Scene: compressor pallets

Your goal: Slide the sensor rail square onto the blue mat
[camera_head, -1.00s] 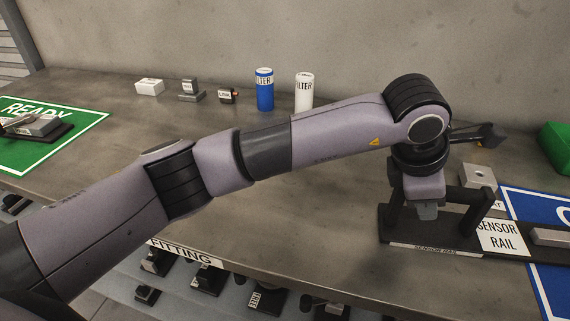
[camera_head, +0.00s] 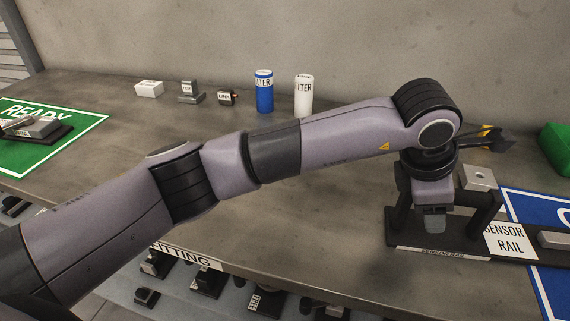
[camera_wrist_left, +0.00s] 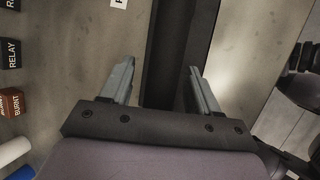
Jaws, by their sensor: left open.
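The sensor rail (camera_head: 403,238) is a long dark bar with dark uprights, a label on its front edge and a white SENSOR RAIL card. It lies at the right of the bench. Its right part lies over the blue mat (camera_head: 535,208), which is cut off by the picture's right edge. My left gripper (camera_head: 434,222) points down between the uprights at the rail's left end. In the left wrist view my left gripper (camera_wrist_left: 160,72) is open, its fingers on either side of a dark bar of the rail (camera_wrist_left: 165,40). Contact is unclear. My right gripper is not in view.
A blue filter (camera_head: 264,93) and a white filter (camera_head: 303,98) stand at the back beside small blocks. A green READY mat (camera_head: 75,130) lies at the left with a part on it. A green object (camera_head: 555,145) is at the right back. The middle bench is clear.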

